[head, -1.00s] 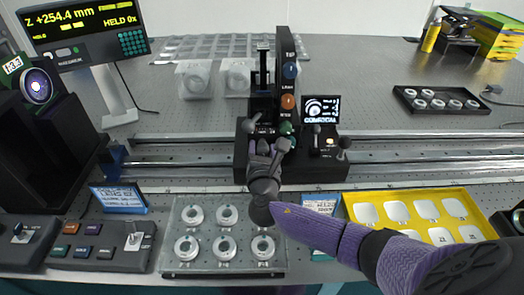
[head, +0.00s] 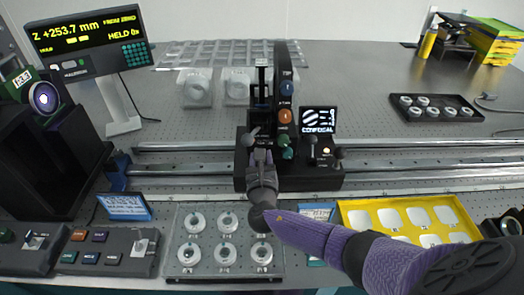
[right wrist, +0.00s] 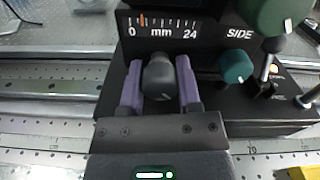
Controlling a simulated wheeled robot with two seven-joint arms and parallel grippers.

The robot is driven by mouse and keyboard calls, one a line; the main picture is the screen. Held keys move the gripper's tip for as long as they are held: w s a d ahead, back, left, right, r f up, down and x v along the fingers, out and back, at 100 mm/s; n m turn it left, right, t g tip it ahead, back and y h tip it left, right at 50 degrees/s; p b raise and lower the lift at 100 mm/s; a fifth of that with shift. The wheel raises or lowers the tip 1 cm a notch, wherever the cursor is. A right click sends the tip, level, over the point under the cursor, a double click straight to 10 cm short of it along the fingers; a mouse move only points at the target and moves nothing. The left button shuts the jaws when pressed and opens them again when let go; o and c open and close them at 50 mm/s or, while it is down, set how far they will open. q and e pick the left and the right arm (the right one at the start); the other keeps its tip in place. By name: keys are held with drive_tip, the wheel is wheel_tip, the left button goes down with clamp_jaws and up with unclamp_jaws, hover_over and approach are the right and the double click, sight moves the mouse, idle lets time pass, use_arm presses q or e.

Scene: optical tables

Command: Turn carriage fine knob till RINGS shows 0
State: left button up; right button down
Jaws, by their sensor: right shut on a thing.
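The black carriage (head: 290,178) stands on the long rails. Its dark grey knob (right wrist: 158,76) sits below the 0 to 24 mm scale (right wrist: 162,24) in the right wrist view. My right gripper (right wrist: 160,88) is shut on this knob, one purple finger on each side; in the head view the gripper (head: 262,152) reaches the carriage's front left. The small screen (head: 319,119) on the carriage shows slanted, curved bands above the word CONFOCAL; I cannot read RINGS on it. The readout (head: 88,40) at upper left reads Z +253.7 mm. My left gripper is out of view.
A green knob (right wrist: 236,66) marked SIDE and a larger dark green knob (right wrist: 276,14) are close right of my gripper. A tray of ring-shaped parts (head: 225,277) and a yellow tray (head: 348,212) lie in front. The rails are clear on both sides.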

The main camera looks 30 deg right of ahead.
drive_tip(key=c, duration=0.6)
unclamp_jaws()
drive_tip(key=p+v, duration=0.3)
drive_tip(key=v, duration=0.7)
drive_tip(key=shift+f, duration=0.1)
